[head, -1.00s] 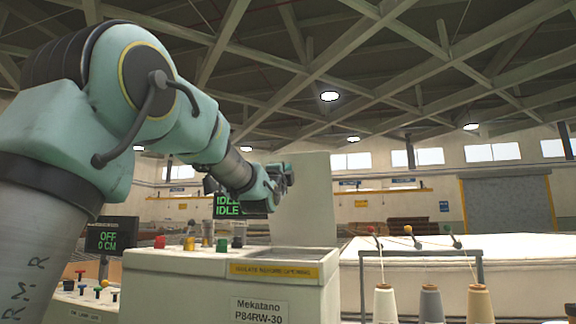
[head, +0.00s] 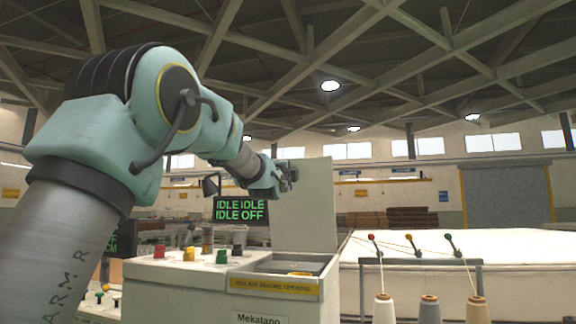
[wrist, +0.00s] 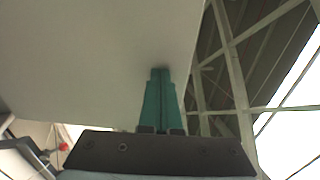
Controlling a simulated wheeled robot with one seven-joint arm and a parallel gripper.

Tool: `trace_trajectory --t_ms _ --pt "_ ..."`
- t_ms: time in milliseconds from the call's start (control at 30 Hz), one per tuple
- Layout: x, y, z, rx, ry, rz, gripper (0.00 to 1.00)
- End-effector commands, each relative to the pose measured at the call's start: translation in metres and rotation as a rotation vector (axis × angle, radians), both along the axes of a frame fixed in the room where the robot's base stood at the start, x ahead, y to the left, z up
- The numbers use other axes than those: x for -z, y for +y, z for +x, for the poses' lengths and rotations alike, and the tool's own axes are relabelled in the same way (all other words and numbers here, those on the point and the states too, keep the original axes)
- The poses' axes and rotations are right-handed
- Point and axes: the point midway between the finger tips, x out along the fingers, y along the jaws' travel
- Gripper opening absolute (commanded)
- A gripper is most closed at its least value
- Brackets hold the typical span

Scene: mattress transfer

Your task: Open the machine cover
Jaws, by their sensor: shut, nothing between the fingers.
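The machine (head: 180,275), labelled Mekatano, stands in front of me in the head view. Its cover (head: 318,200) is a flat pale panel standing upright at the back of an open compartment (head: 300,264). A yellow item shows inside the compartment. My gripper (head: 293,175) is shut and empty, at the upper part of the cover. In the wrist view the closed teal fingers (wrist: 160,95) point at the pale cover (wrist: 90,60), which fills the upper left. Whether the tips touch it, I cannot tell.
Colored buttons (head: 190,254) and a screen reading IDLE and OFF (head: 240,210) are left of the compartment. Thread cones (head: 430,308) on a rack (head: 420,262) stand at right, before a large white mattress (head: 520,275).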

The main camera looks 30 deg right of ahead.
Motion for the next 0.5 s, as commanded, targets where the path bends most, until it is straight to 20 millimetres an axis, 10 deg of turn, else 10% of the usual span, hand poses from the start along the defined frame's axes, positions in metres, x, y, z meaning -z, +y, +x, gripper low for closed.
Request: trace_trajectory --t_ms 500 --pt "-0.025 -0.039 0.041 0.001 0.158 0.149 0.0"
